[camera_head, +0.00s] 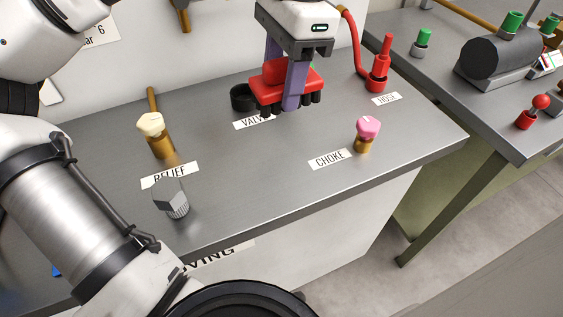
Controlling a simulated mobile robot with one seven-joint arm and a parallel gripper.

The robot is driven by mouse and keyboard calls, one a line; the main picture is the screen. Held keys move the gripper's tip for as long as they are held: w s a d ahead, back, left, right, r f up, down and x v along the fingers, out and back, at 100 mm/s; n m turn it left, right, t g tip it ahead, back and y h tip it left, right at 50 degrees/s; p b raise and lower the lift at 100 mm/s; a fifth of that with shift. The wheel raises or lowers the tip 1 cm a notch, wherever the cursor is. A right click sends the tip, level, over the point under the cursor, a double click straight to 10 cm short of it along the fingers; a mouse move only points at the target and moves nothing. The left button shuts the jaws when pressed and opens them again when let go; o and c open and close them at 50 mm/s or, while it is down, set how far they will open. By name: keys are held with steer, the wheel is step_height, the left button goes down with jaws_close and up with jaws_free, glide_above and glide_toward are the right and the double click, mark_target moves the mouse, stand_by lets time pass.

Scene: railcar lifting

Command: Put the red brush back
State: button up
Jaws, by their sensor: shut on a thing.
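The red brush (270,92) has a red body and dark bristle tufts pointing down. My gripper (283,90) is shut on it, with one finger in front and the other behind, partly hidden by the brush. The brush is held over the grey worktop, near the VALVE label (250,122), which it partly covers. I cannot tell whether the bristles touch the worktop. No marked place for the brush can be made out.
A black round holder (242,98) stands just left of the brush. A cream-capped brass piece (156,136), a clear grey faceted piece (175,200), a pink-capped piece (366,134) and a red hose fitting (377,76) stand around. The front-right worktop is clear.

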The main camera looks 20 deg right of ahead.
mark_target(279, 175)
step_height(279, 175, down, 17)
steer(key=shift+b, duration=0.35)
steer(key=shift+f, duration=0.2)
steer(key=o, duration=1)
steer(key=shift+o, duration=0.2)
steer(key=shift+r, duration=0.15)
step_height(279, 175, up, 12)
steer(key=d, duration=0.1)
steer(key=shift+d, duration=0.4)
